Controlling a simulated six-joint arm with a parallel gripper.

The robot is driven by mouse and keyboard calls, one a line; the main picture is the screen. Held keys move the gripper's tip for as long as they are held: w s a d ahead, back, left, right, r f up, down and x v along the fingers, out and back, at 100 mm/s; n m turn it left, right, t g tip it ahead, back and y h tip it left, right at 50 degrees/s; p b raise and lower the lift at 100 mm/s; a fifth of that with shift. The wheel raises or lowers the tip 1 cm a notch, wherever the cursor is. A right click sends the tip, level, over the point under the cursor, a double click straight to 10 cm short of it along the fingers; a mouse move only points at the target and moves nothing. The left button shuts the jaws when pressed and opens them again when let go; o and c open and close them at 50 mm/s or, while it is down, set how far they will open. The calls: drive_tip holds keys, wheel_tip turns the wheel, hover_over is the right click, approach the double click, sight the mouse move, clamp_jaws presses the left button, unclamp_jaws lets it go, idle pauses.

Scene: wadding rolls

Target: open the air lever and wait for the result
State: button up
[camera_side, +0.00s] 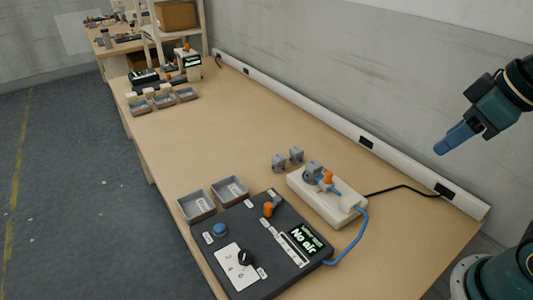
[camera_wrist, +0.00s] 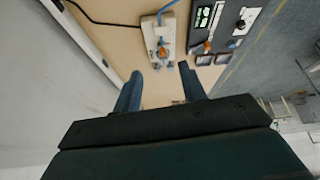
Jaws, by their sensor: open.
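A dark control panel (camera_side: 232,222) lies on the bench. On it, an orange-tipped lever (camera_side: 267,209) sits beside a grey block; I cannot read its label. The panel's lit display (camera_side: 306,239) shows "No air" on its lower line. A white fixture (camera_side: 335,208) stands right of the panel, with a grey part (camera_side: 313,169) and another orange piece (camera_side: 328,177) on top. A blue hose (camera_side: 357,238) links fixture and panel. My gripper (camera_side: 441,149) is raised at the right, clear of both. Its fingers (camera_wrist: 160,86) are apart and empty in the wrist view.
The panel also has a blue button (camera_side: 220,230) and a black knob (camera_side: 245,257). Two grey trays (camera_side: 197,207) and two small grey parts (camera_side: 279,162) are nearby. A black cable (camera_side: 405,188) runs to the wall rail.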

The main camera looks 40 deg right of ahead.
drive_tip(key=w+a+n+g, duration=0.1)
drive_tip(key=w+a+n, duration=0.25)
drive_tip(key=w, duration=0.45)
drive_tip(key=n+g, duration=0.4)
drive_tip(key=n, duration=1)
hover_over(269, 204)
wheel_tip(269, 204, down, 14)
drive_tip(key=r, duration=0.1)
drive_tip(key=shift+a+f, duration=0.1)
drive_tip(key=shift+f, duration=0.15)
drive_tip(key=shift+f, duration=0.2)
wheel_tip(269, 204, down, 13)
drive_tip(key=shift+f, duration=0.2)
clamp_jaws()
